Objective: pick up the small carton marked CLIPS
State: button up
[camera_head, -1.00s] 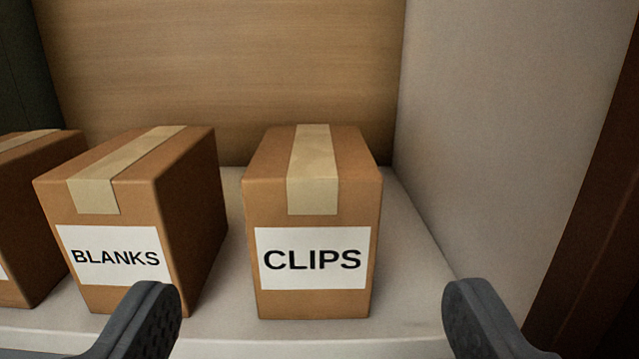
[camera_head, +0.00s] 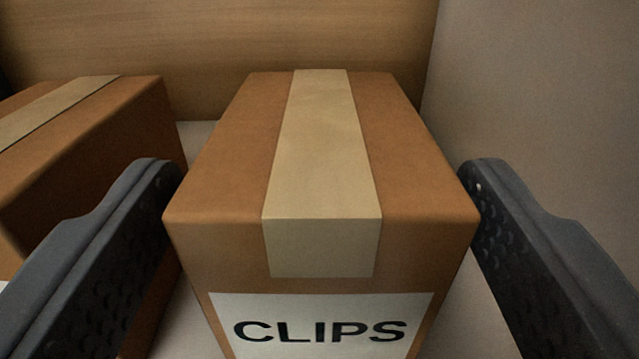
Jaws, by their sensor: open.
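The CLIPS carton (camera_head: 220,170) is a small brown box with a tan tape strip over its top and a white label on its front. My gripper (camera_head: 318,175) is open, with one dark finger on each side of the carton. The left finger's tip is beside the carton's left side and the right finger's tip is beside its right side. I cannot tell whether either finger touches it. The carton's lower front is cut off by the picture's edge.
Another brown taped carton (camera_head: 110,140) stands at the left, partly behind my left finger. A grey wall (camera_head: 540,90) rises close on the right. A wooden back panel (camera_head: 220,40) closes the space behind. A strip of pale shelf (camera_head: 200,135) shows between the cartons.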

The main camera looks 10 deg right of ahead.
jog(key=c, duration=0.8)
jog(key=shift+c, duration=0.2)
jog(key=shift+r, duration=0.1)
